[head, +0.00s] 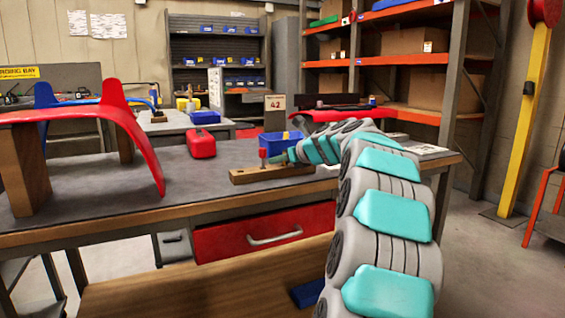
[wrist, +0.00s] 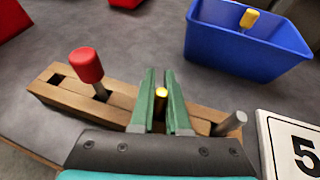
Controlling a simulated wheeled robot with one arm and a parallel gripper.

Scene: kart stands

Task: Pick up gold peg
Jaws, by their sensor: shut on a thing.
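A gold peg (wrist: 161,94) shows between the two green fingers of my gripper (wrist: 160,88) in the wrist view. The gripper is shut on it. Both are over the middle of a long wooden block (wrist: 62,92); I cannot tell whether the peg's lower end sits in the block. A red-capped peg (wrist: 87,66) stands tilted in the block to the left, beside an empty square hole. A grey metal peg (wrist: 232,122) is at the block's right end. In the head view, the block (head: 243,177) lies on the workbench, with my gripper (head: 288,157) at it.
A blue bin (wrist: 225,42) with a yellow item (wrist: 249,18) inside stands behind the block. A white card marked 5 (wrist: 290,145) lies to the right. A red container (head: 201,144) and a red curved panel (head: 140,138) on wooden supports are to the left on the bench.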

